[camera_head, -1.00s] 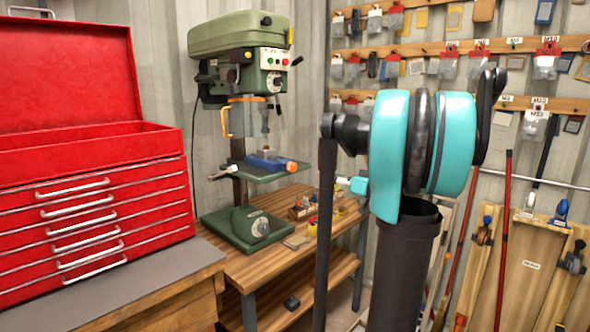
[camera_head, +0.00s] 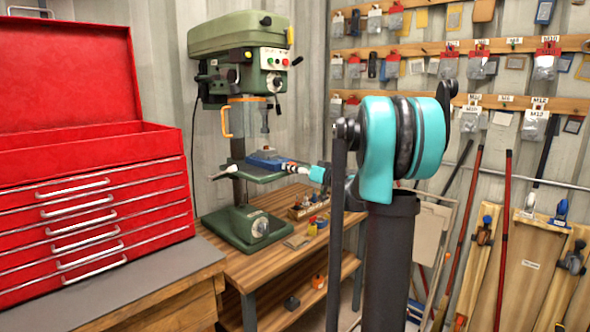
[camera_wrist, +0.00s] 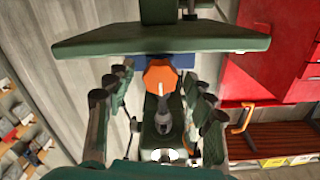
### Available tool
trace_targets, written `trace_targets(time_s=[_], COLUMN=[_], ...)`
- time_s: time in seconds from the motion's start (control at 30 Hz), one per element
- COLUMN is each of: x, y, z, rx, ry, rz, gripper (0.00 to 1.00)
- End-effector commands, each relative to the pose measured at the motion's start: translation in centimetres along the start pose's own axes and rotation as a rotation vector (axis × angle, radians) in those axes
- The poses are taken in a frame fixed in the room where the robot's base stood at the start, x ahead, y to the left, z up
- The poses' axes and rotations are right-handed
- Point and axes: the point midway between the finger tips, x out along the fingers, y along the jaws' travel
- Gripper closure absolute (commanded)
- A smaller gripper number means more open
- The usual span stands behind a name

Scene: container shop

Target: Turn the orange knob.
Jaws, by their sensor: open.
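The orange knob (camera_wrist: 160,77) faces the camera in the wrist view, in front of the blue vise (camera_wrist: 185,61). The vise also shows in the head view (camera_head: 265,159), on the drill press's green table (camera_head: 262,175). My gripper (camera_wrist: 157,80) is open, with one dark finger on each side of the knob and visible gaps between. Whether the knob lies fully between the fingertips in depth, I cannot tell. In the head view my gripper (camera_head: 298,168) is at the right end of the vise and hides the knob.
The green drill press (camera_head: 240,35) stands on a wooden bench (camera_head: 225,245), with its chuck (camera_head: 265,122) above the vise. A red tool chest (camera_head: 90,215) is at the left. Small items in a wooden holder (camera_head: 308,207) stand below my gripper.

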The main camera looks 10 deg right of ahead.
Motion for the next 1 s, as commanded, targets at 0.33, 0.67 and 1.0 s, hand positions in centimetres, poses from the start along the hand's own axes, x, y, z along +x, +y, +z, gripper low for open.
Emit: trace_targets(time_s=[0.33,0.67,1.0], x=[0.16,0.15,0.14], y=[0.00,0.00,0.00], z=[0.00,0.00,0.01], rx=[0.000,0.000,0.045], ry=[0.000,0.000,0.000], rz=[0.000,0.000,0.000], gripper=[0.54,0.95,0.96])
